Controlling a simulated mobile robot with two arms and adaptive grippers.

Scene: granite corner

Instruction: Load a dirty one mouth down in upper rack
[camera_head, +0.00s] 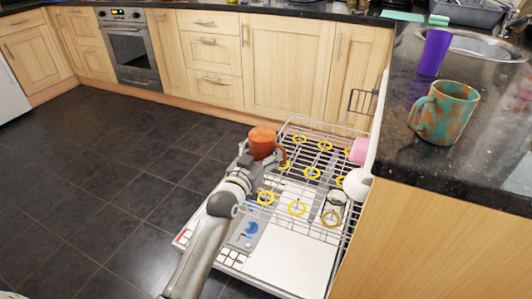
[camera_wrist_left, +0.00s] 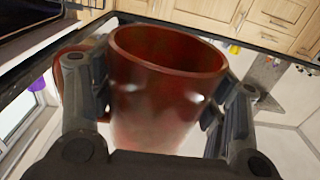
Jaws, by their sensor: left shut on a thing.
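My left gripper (camera_head: 258,160) is shut on an orange-red mug (camera_head: 262,138) and holds it over the left side of the pulled-out upper rack (camera_head: 318,130). The mug's handle points right in the head view. In the left wrist view the same mug (camera_wrist_left: 165,95) sits between both fingers with its rim showing. Yellow rings (camera_head: 312,173) are spread over the rack. A teal and rust mug (camera_head: 443,112) and a purple cup (camera_head: 431,53) stand on the granite counter. My right gripper is not in view.
A clear glass (camera_head: 335,203) stands at the rack's right front. A pink item (camera_head: 359,151) and a white rounded item (camera_head: 357,186) are at its right edge, beside the counter (camera_head: 480,165). Several ringed spots in the rack's middle look empty.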

